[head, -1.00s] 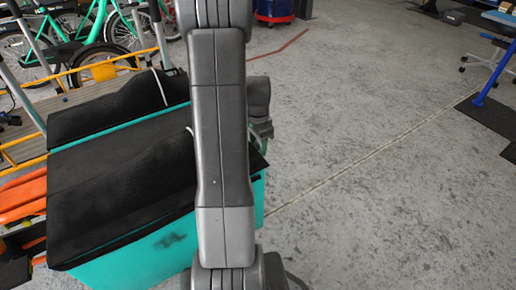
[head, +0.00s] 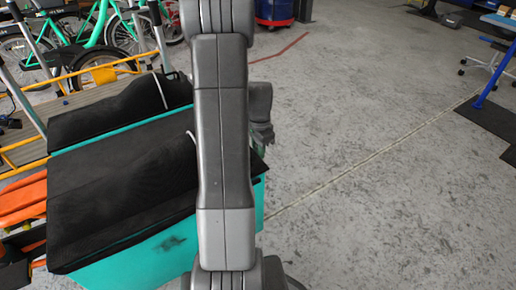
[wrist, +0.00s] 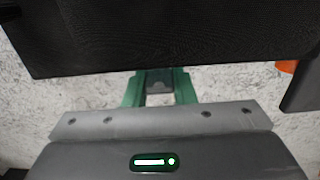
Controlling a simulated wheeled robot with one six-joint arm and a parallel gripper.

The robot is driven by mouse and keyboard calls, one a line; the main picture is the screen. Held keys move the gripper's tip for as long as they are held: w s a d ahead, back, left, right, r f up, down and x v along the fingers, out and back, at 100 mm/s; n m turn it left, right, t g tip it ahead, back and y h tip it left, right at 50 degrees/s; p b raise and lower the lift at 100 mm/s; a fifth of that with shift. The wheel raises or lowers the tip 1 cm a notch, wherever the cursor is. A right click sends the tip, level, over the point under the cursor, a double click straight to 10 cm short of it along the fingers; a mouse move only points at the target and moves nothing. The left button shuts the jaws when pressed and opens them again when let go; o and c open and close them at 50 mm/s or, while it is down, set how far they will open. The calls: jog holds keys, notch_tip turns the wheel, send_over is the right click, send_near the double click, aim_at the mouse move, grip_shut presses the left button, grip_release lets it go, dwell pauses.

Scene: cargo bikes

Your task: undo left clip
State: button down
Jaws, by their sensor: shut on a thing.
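My gripper's green fingers (wrist: 158,88) reach under the edge of a black cover in the wrist view. They are shut on a small dark grey piece between them, mostly hidden by the cover; I cannot tell for sure that it is the left clip. No clip shows clearly.
A second black cover part (head: 110,112) lies behind. Orange parts (head: 22,200) and a yellow-framed cargo bike (head: 85,75) stand at the left, with green bikes behind.

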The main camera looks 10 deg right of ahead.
jog(key=shift+w+d+f+g+y+p, duration=0.25)
jog(key=shift+d+f+g+y+p, duration=0.35)
jog(key=shift+y+p, duration=0.8)
jog(key=shift+w+d+f+g+y+p, duration=0.2)
jog(key=shift+d+f+g+y+p, duration=0.5)
jog(key=shift+y, duration=1.15)
jog(key=shift+w+d+f+g+y+p, duration=0.25)
jog(key=shift+d+f+g+y+p, duration=0.3)
jog(key=shift+y+p, duration=0.9)
jog(key=shift+a+f+y, duration=0.1)
jog(key=shift+f+y, duration=0.05)
jog(key=shift+y, duration=0.15)
jog(key=c, duration=1.2)
grip_release()
jog(key=v, duration=1.4)
jog(key=shift+p, duration=0.4)
jog(key=shift+s, duration=0.15)
jog(key=shift+c, duration=0.3)
